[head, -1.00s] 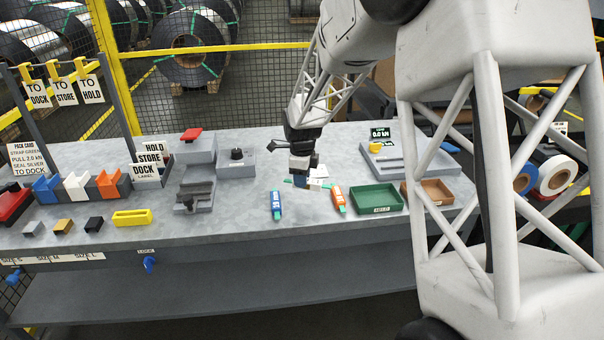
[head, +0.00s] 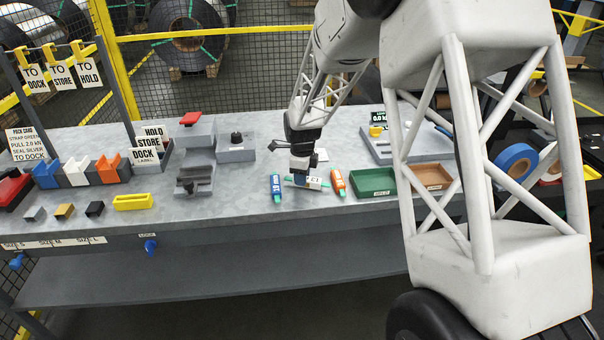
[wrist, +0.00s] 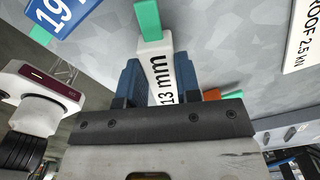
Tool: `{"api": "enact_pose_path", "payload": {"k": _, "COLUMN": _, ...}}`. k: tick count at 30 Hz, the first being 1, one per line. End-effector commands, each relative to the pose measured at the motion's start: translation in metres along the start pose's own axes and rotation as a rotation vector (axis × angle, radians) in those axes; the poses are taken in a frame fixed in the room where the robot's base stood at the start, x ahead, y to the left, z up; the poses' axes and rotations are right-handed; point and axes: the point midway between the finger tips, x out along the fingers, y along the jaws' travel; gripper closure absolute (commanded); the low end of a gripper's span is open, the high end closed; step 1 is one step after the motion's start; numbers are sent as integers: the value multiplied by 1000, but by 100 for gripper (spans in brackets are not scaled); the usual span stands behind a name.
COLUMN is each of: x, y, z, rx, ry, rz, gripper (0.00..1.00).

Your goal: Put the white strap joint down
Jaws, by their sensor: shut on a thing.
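The white strap joint (head: 313,183) is marked 13 mm and has green strap ends. My gripper (head: 303,172) is shut on it, pointing down at the bench. In the wrist view the white joint (wrist: 157,68) sits between the blue fingers (wrist: 155,80), with one green end sticking out ahead. In the head view it lies crosswise between a blue strap joint (head: 276,186) and an orange strap joint (head: 338,183). It is at or just above the bench top; I cannot tell whether it touches.
A green tray (head: 372,194) and a brown tray (head: 432,186) stand to the right. A white card (wrist: 303,40) reading "PROOF 2.5 kN" lies behind. Grey fixtures (head: 195,181) stand left. The bench front (head: 235,203) left of the blue joint is clear.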

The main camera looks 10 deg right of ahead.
Motion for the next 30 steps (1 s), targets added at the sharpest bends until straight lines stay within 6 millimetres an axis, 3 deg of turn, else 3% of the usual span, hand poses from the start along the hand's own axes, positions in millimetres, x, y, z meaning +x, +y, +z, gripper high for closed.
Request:
{"api": "enact_pose_path", "payload": {"k": 29, "x": 7, "y": 0, "z": 0, "rx": 0, "ry": 0, "rz": 0, "gripper": 94}}
{"api": "enact_pose_path", "payload": {"k": 30, "x": 6, "y": 0, "z": 0, "rx": 0, "ry": 0, "rz": 0, "gripper": 64}}
